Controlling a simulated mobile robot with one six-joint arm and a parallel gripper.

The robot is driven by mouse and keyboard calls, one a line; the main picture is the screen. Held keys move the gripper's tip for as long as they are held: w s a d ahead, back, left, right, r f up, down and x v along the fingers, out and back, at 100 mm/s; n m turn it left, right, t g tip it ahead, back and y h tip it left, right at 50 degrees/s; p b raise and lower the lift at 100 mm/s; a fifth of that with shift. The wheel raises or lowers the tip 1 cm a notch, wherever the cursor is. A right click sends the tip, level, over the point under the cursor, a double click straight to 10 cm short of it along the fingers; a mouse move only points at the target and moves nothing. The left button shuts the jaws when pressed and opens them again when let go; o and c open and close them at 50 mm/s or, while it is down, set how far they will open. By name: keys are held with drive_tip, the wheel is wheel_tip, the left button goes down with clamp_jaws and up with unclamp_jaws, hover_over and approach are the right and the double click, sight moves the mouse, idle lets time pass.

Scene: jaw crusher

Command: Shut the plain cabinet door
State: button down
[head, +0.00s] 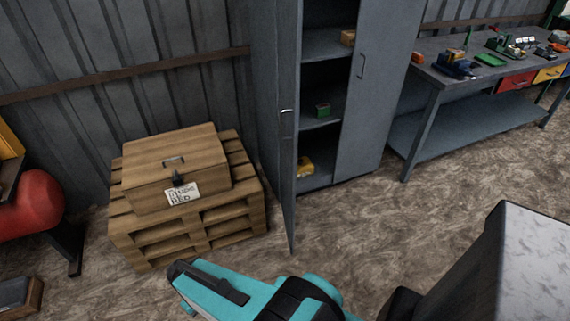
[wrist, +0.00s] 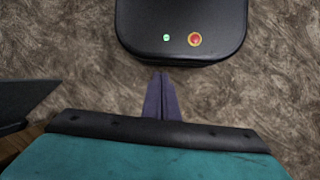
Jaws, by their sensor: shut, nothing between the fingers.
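The grey metal cabinet stands against the back wall in the head view. Its left door (head: 287,150) stands open, swung out toward me and seen nearly edge-on, with a small handle on it. Its right door (head: 365,95) is shut and has a bar handle. Shelves with small items show through the open left half. My gripper (wrist: 161,75) is shut and empty over the bare floor in the wrist view. In the head view my teal arm shows at the bottom, in front of the cabinet; I cannot make out the fingers there. The cabinet is not recognisable in the wrist view.
A wooden box (head: 175,165) sits on stacked pallets (head: 225,215) left of the open door. A red tank (head: 35,200) stands at far left. A workbench (head: 435,75) with tools and coloured drawers stands at right. The floor before the cabinet is clear.

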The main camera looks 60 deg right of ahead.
drive_tip(key=w+d+r+m+t+h, duration=0.1)
drive_tip(key=w+d+r+m+t, duration=0.1)
drive_tip(key=w+d+r, duration=0.7)
drive_tip(key=w+d+r+m+t+h, duration=0.1)
drive_tip(key=w+d+r+m+h, duration=0.2)
drive_tip(key=d, duration=1)
drive_tip(key=s+d+r+m+h, duration=0.1)
drive_tip(key=d+r+m, duration=0.1)
drive_tip(key=d+r, duration=0.8)
drive_tip(key=s+d+r+m+h+b, duration=0.1)
drive_tip(key=d+r+m, duration=0.2)
drive_tip(key=d+r, duration=0.8)
drive_tip(key=shift+d+r+h, duration=0.25)
drive_tip(key=shift+d+h, duration=0.05)
drive_tip(key=shift+d, duration=0.9)
drive_tip(key=shift+f, duration=0.1)
